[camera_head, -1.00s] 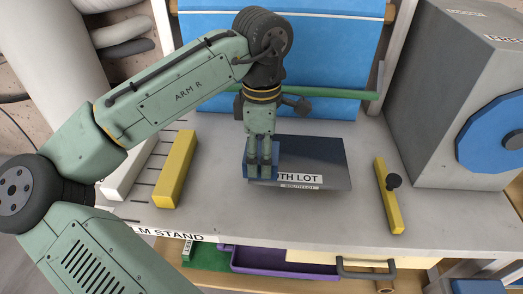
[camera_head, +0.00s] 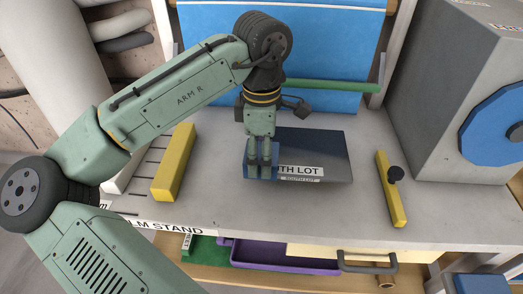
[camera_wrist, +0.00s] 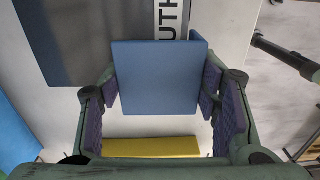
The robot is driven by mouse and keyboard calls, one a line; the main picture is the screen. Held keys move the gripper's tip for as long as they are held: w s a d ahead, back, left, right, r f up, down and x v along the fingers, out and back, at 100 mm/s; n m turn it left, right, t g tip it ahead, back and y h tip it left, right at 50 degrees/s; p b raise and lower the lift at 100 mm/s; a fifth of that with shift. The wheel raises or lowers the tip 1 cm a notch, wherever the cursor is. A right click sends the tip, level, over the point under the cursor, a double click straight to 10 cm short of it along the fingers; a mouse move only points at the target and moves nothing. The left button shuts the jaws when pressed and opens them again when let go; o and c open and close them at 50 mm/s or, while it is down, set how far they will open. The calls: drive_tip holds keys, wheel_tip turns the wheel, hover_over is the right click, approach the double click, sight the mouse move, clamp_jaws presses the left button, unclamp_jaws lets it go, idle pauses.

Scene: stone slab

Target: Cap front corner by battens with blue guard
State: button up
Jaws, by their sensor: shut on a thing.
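The dark slab (camera_head: 325,145) lies on the grey stand, with a white label reading "TH LOT" along its near side. My gripper (camera_head: 260,170) is shut on the blue guard (camera_head: 248,173) at the slab's near left corner. The guard hides that corner and part of the label; I cannot tell whether it touches the slab. The wrist view shows the guard (camera_wrist: 157,78) as a flat blue face between my fingers, overlapping the slab (camera_wrist: 85,45). A yellow batten (camera_head: 173,162) lies left of the slab, and another yellow batten (camera_head: 391,190) with a dark knob lies right.
A green bar (camera_head: 335,87) crosses behind the slab. A grey machine (camera_head: 425,90) with a blue disc stands at right. A purple tray (camera_head: 270,257) and a drawer handle (camera_head: 368,265) are below the front edge.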

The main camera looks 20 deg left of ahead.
drive_tip(key=shift+f, duration=0.5)
drive_tip(key=o, duration=1.1)
drive_tip(key=shift+r, duration=0.1)
